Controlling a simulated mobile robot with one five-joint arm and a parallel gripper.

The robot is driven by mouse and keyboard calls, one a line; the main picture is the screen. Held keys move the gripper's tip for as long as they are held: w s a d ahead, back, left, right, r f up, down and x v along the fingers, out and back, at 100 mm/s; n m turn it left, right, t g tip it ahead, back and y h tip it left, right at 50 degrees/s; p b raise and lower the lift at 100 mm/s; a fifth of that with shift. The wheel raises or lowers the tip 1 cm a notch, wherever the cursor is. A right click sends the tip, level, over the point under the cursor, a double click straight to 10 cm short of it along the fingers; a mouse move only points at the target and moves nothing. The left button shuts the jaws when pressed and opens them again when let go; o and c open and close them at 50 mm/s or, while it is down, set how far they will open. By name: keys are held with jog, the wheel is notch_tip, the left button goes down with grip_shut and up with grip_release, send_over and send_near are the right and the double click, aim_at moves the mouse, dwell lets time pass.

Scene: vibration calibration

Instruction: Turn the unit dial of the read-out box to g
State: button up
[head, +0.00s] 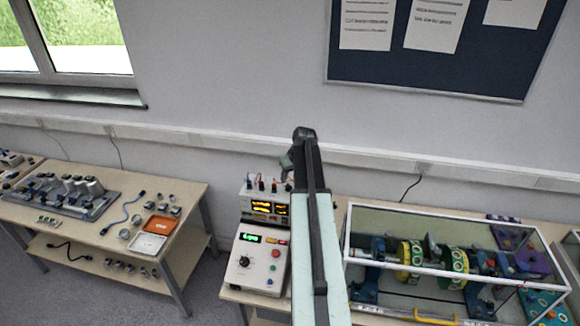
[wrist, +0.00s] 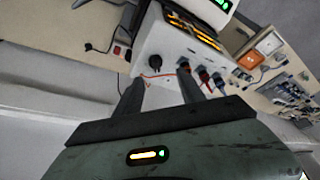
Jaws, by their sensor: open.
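The read-out box appears to be the white box (head: 246,209) with the orange-lit display (head: 264,208), left of my arm in the head view. In the wrist view this box (wrist: 160,45) shows from behind and above, with several plugs or knobs (wrist: 203,76) on its top. I cannot make out the unit dial or its setting. A lower white box (head: 250,285) in front has a green display (head: 250,238), a black knob (head: 244,262) and a red button. My gripper (wrist: 160,76) is open and empty, its fingers near the box's rear edge. In the head view my arm partly hides it.
A clear-lidded case (head: 450,215) with a yellow-wheeled machine stands right of my arm. A left table (head: 85,231) holds knobs, cables and an orange tray (head: 159,225). A wall rail (head: 220,143) runs behind the bench.

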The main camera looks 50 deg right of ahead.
aim_at(288, 185)
jog(key=b+x, duration=0.5)
jog(key=d+b+x, duration=0.1)
jog(key=b+x, duration=0.1)
jog(key=shift+f+b, duration=0.35)
jog(key=shift+b, duration=0.05)
jog(key=shift+r, duration=0.1)
jog(key=shift+w, duration=0.1)
grip_shut()
